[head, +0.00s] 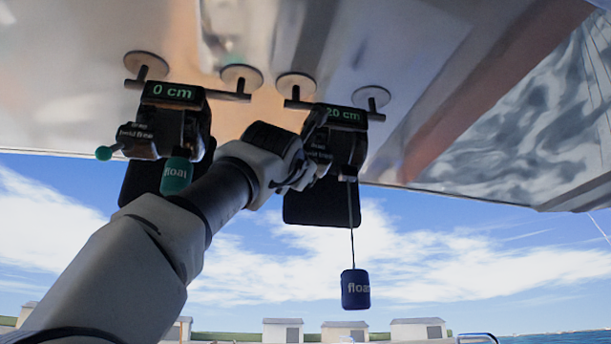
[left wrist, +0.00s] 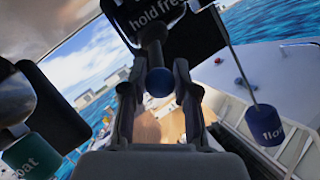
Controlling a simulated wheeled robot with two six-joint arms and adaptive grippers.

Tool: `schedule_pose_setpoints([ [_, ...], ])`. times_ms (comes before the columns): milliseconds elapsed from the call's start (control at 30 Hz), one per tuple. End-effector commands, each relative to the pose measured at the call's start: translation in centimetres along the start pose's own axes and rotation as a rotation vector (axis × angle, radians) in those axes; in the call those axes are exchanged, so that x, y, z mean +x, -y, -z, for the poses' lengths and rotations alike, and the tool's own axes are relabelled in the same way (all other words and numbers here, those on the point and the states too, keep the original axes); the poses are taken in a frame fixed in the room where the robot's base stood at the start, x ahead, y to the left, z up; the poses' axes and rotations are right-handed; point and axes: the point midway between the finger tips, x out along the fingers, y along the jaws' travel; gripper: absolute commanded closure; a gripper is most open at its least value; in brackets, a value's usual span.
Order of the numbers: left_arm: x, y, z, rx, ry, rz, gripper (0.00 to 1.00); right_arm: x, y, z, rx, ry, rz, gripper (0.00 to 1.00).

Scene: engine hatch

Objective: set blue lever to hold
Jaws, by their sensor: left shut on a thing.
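The blue lever's round knob (left wrist: 160,82) sits between the fingertips of my left gripper (left wrist: 154,86) in the left wrist view, and the gripper is shut on it. Its dark stem runs up to the unit, beside the label words "hold free". In the head view my left gripper (head: 304,172) reaches the left side of the right-hand unit (head: 345,147), which reads "20 cm"; the knob is hidden there. I cannot tell the lever's exact setting. A blue float (head: 355,289) hangs from this unit on a thin line. It also shows in the left wrist view (left wrist: 265,125).
A similar unit (head: 175,120) reads "0 cm" on the left, with a teal knob (head: 104,153) and a teal float (head: 176,174) close under it. My left forearm passes just below. Overhead is a shiny hatch surface (head: 330,40). Open air lies right of the blue float.

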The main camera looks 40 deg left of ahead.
Motion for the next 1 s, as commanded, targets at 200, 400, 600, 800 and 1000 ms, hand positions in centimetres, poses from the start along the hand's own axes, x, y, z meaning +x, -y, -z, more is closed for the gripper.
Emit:
schedule_pose_setpoints([
  [200,0.04,-0.17,0.10,0.015,0.006,0.019,1.00,-0.01,0.00,0.00,0.000,0.000,0.000,0.42],
  [400,0.03,-0.18,0.08,0.016,0.007,0.019,1.00,-0.01,0.00,0.00,0.000,0.000,0.000,0.42],
  [600,0.02,-0.19,0.07,0.016,0.007,0.019,0.45,-0.01,0.00,0.00,0.000,0.000,0.000,0.42],
  [800,0.00,-0.15,0.04,0.016,0.007,0.019,0.45,0.00,0.00,0.00,0.000,0.000,0.000,0.42],
  [1000,-0.02,-0.13,0.01,0.017,0.007,0.019,0.45,0.00,0.00,-0.01,0.000,0.000,0.000,0.42],
])
